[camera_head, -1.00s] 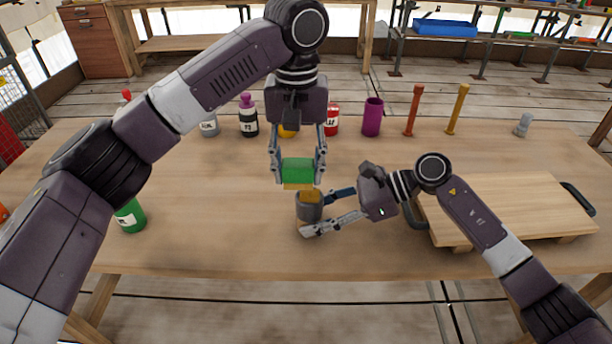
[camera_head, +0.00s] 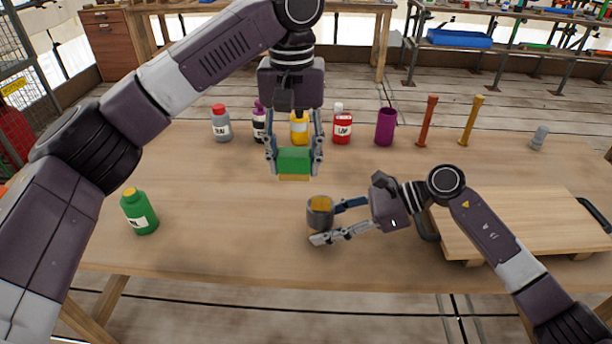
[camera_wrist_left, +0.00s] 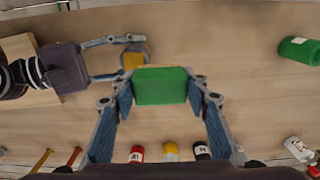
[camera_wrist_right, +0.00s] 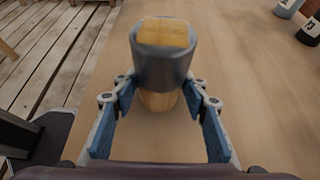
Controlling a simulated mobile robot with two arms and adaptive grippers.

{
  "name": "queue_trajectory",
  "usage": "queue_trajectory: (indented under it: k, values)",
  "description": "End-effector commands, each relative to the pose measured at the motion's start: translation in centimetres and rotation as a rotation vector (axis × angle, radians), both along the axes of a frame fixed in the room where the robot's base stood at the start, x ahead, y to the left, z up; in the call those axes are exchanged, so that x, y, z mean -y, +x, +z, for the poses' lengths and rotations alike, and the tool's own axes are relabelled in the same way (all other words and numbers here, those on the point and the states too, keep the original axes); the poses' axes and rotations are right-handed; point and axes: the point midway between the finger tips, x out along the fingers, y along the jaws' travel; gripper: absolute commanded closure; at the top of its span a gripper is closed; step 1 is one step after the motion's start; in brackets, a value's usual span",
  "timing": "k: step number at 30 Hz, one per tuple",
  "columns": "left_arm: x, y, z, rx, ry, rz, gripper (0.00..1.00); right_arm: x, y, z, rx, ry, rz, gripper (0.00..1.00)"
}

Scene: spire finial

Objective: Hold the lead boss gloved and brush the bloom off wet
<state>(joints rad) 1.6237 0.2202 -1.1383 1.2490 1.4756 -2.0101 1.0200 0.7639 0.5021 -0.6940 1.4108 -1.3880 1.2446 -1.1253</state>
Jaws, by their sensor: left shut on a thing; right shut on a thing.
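The lead boss (camera_head: 320,214) is a grey cylinder with a tan-yellow patch on its top face. My right gripper (camera_head: 333,222) is shut on it near the table's front middle. In the right wrist view the boss (camera_wrist_right: 162,68) stands between the fingers, with a pale wooden part below it. My left gripper (camera_head: 294,158) is shut on a green block brush (camera_head: 294,160) with a yellowish underside. The brush is above and a little left of the boss, with a gap between them in the head view. The left wrist view shows the brush (camera_wrist_left: 161,86) between the fingers.
A green bottle (camera_head: 139,212) stands at left. Red-capped grey (camera_head: 221,125), purple-capped (camera_head: 259,122), yellow (camera_head: 299,127) and red (camera_head: 342,127) bottles line the back, with a purple cup (camera_head: 386,127). A wooden board (camera_head: 520,222) with black handles lies right.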

Motion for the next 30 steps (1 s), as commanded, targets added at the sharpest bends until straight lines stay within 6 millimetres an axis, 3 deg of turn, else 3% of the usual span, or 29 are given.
queue_trajectory:
  k: [6,17,30]
  values:
    - [0.0,0.0,0.0,0.000,0.000,0.000,0.77,0.0,0.0,0.0,0.000,0.000,0.000,0.39]
    - [0.0,0.0,0.0,0.000,0.000,-0.001,0.77,0.6,0.1,0.3,0.001,-0.001,-0.002,0.39]
    - [0.0,0.0,0.0,0.000,0.000,0.000,0.77,8.0,0.1,4.3,0.001,-0.002,-0.003,0.39]
